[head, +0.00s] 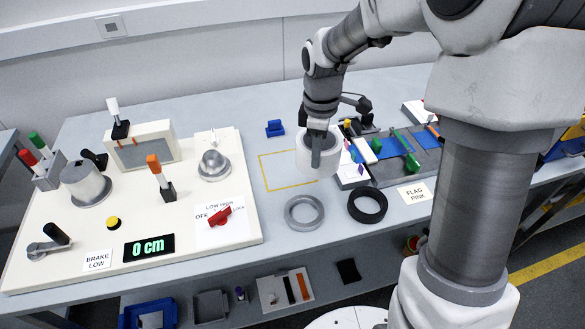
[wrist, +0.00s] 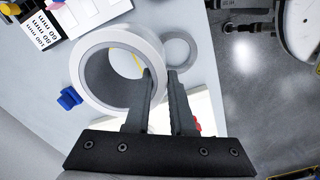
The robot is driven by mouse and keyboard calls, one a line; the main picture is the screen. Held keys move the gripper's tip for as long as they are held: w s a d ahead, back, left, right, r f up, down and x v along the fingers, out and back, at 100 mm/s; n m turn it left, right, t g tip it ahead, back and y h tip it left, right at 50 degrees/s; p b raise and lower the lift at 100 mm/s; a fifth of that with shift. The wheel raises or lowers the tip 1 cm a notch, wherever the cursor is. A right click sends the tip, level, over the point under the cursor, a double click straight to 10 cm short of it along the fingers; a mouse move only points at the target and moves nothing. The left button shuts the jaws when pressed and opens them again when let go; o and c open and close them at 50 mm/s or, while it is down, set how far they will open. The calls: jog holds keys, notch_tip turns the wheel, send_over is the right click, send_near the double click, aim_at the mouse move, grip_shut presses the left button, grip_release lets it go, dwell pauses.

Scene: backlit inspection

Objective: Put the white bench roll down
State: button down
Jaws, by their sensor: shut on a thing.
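The white bench roll (head: 303,164) is a thick white ring with a grey inside, over the right side of a yellow outlined square (head: 262,172) on the bench. My gripper (head: 316,160) points down at the roll and is shut on its wall. In the wrist view the roll (wrist: 84,62) fills the upper left, with one finger of my gripper (wrist: 162,78) inside its hole and the other outside. Whether the roll's underside touches the bench cannot be told.
A grey ring (head: 290,213) and a black ring (head: 368,217) lie in front. A blue block (head: 274,128) lies behind. Trays of tools (head: 385,178) stand right.

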jog(key=shift+w, duration=0.1)
jog(key=shift+w+a+f+p, duration=0.1)
jog(key=shift+w+a+f, duration=1.25)
jog(key=shift+f, duration=0.45)
jog(key=shift+w+a+f+p, duration=0.15)
jog(key=shift+w+a+f, duration=0.95)
jog(key=shift+w+f, duration=0.65)
jog(key=shift+w+a+f+p, duration=0.1)
jog(key=shift+w+a+f, duration=1.15)
jog(key=shift+f, duration=0.65)
jog(key=shift+f, duration=0.2)
jog(key=c, duration=0.8)
grip_release()
jog(key=shift+o, duration=0.2)
notch_tip(320, 180, up, 12)
jog(key=shift+r, duration=0.25)
